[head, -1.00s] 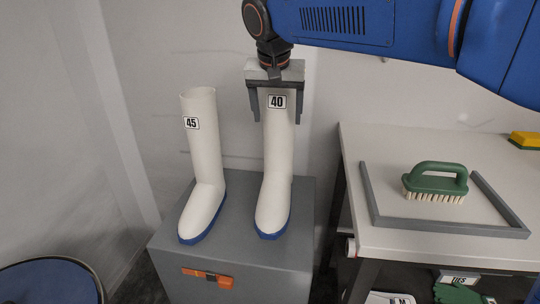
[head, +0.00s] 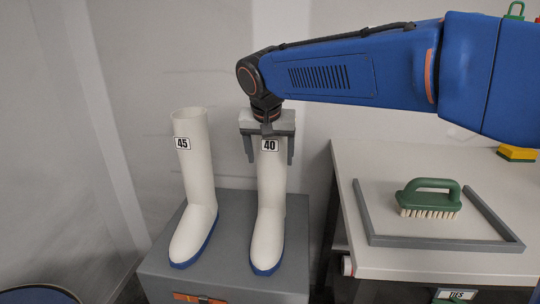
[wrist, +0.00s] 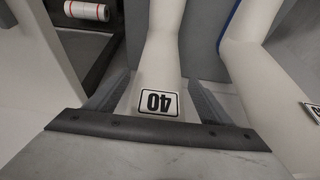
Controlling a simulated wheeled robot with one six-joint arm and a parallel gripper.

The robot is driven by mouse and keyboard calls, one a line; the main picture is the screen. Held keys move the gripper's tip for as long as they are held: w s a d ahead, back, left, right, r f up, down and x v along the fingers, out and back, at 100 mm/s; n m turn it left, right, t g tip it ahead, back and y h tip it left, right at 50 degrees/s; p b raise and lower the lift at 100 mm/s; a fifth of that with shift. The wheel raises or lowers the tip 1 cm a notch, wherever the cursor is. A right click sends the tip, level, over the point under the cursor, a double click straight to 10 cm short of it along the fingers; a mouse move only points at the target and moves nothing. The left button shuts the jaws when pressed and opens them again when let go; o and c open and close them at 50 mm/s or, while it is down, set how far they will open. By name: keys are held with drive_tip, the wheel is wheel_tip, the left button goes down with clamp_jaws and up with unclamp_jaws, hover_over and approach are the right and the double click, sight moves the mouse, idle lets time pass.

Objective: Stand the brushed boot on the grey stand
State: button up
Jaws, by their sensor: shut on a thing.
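A white boot marked 40 (head: 268,205), with a blue sole, is upright over the right half of the top of the grey stand (head: 235,275). Its sole appears to rest on the top; a small gap cannot be ruled out. It also shows in the wrist view (wrist: 160,55). My gripper (head: 268,155) points down and is shut on its upper shaft, one finger on each side of the label. A second white boot, marked 45 (head: 199,200), stands upright to the left on the same stand, apart from it. Neither boot shows visible dirt.
On the right, a white bench (head: 380,160) holds a low grey frame (head: 440,243) with a green-handled brush (head: 428,197) inside. A yellow sponge (head: 516,153) lies farther back. A blue round rim (head: 40,296) shows at the lower left. A wall stands close behind the boots.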

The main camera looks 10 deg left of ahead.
drive_tip(key=o, duration=2.1)
drive_tip(key=shift+f, duration=0.15)
drive_tip(key=v, duration=1.2)
